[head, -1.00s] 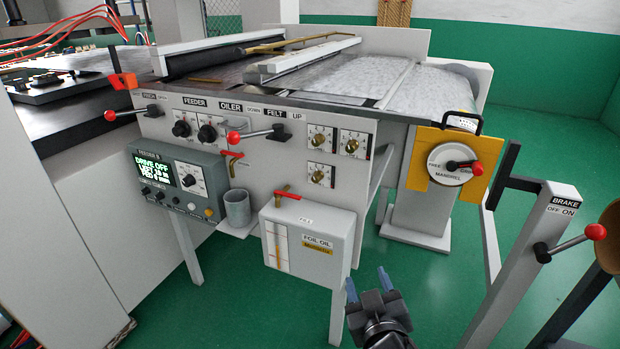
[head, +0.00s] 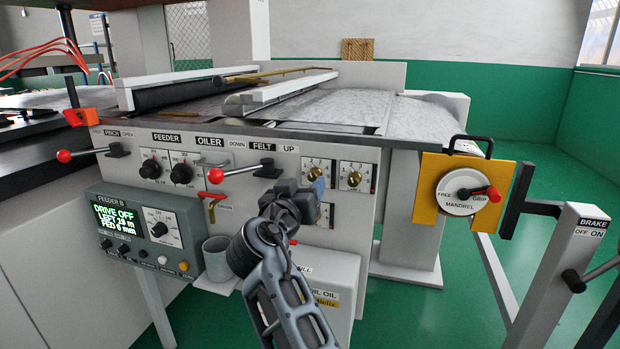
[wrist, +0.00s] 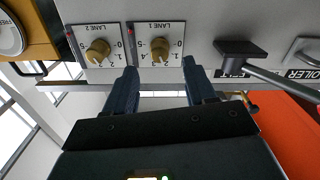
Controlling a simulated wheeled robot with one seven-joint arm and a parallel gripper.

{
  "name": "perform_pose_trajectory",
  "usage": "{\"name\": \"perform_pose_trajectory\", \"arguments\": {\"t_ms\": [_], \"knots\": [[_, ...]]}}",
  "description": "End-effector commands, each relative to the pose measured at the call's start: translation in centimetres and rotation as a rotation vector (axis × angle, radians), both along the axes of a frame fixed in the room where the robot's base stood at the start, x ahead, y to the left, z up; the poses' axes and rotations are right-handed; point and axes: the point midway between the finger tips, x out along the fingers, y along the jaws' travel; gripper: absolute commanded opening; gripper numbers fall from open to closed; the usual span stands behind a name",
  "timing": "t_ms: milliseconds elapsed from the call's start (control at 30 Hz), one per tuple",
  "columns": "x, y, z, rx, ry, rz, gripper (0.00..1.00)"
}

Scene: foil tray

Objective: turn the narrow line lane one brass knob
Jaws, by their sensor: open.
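The lane 1 dial has a brass knob (wrist: 160,49) on a white plate marked LANE 1, upside down in the wrist view. Its exact setting is too small to read. My gripper (wrist: 161,66) is open, with one blue-grey finger to each side of this knob in the picture; whether the tips reach past its face I cannot tell.
A third dial (head: 325,214) is below, partly hidden by my arm. The felt lever with red ball (head: 216,175) is left of my gripper; its dark mount (wrist: 240,50) shows in the wrist view. The mandrel dial (head: 466,193) is farther right.

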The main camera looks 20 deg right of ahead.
Motion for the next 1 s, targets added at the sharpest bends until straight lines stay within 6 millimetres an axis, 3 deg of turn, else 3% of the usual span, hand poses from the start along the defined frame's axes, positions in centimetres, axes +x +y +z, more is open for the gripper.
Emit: {"name": "perform_pose_trajectory", "arguments": {"t_ms": [300,700,1000], "knots": [[3.6,-2.6,0.1,0.0,0.0,-0.001,0.55],[4.3,-3.1,0.0,-0.001,0.001,0.001,0.55],[4.3,-3.1,0.0,-0.001,0.001,0.001,0.27]]}}
